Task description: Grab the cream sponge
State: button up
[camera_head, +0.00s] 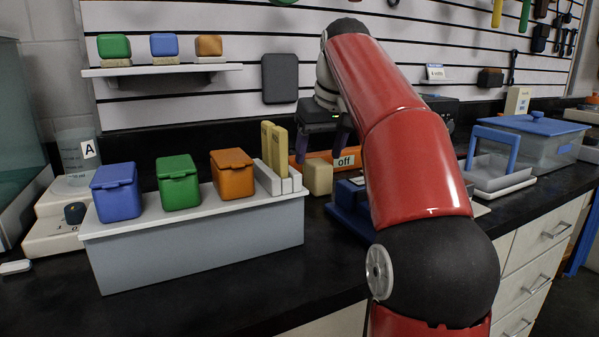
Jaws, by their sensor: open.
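A cream block (317,178), which looks like the cream sponge, stands on the dark counter just right of the grey bench. My gripper (321,150) is above it with its fingers pointing down. The jaws are open, with one dark finger to the left and the other to the right. The block's top sits below the fingertips, and nothing shows between them. My red arm hides part of the counter to the right of the block.
The grey bench (200,250) carries blue (117,192), green (178,183) and orange (232,174) lidded boxes. Two tall yellowish pieces (272,147) stand upright in a white rack close left of my gripper. An orange tray with an "off" label (345,161) lies behind.

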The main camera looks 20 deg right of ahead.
aim_at(314, 159)
jog(key=x, duration=0.2)
jog(key=b+x, duration=0.1)
jog(key=x, duration=0.2)
jog(key=d+x, duration=0.1)
jog(key=x, duration=0.1)
jog(key=shift+w+f, duration=0.2)
jog(key=shift+w, duration=0.05)
jog(key=c, duration=1)
jog(key=shift+c, duration=0.2)
jog(key=shift+r, duration=0.15)
notch_tip(314, 159, up, 5)
jog(key=shift+w+r+p, duration=0.1)
jog(key=shift+r+p, duration=0.05)
jog(key=shift+p, duration=0.9)
notch_tip(314, 159, up, 3)
jog(key=shift+f+b, duration=0.1)
jog(key=shift+b, duration=0.2)
jog(key=shift+r, duration=0.85)
